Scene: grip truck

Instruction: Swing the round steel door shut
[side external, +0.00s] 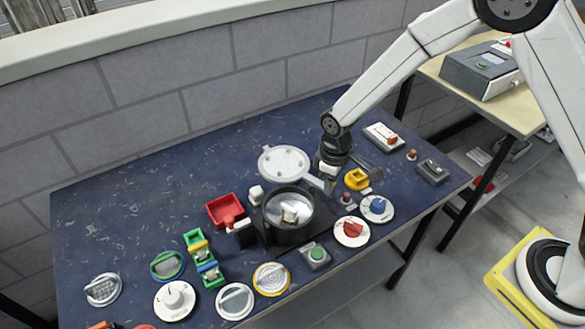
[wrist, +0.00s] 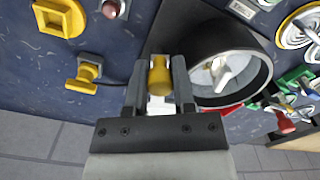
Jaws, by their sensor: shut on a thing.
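The round steel door (side external: 284,163) is a pale grey disc in the side view. It stands open, behind and above the dark round housing (side external: 290,238), whose mouth is uncovered with a whitish bladed piece (side external: 291,212) inside. The housing also shows in the wrist view (wrist: 262,92), right of my fingers. My gripper (side external: 327,178) is at the right edge of the door. In the wrist view my gripper (wrist: 159,68) is shut on a yellow knob (wrist: 160,80). How the knob joins the door is hidden; the door's disc is not clear in that view.
A red open box (side external: 225,211) and green blocks (side external: 205,260) stand left of the housing. A yellow block (side external: 357,179) and round dials (side external: 352,232) are close on the right. Several dials line the front. The table's back left is clear, before a grey wall.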

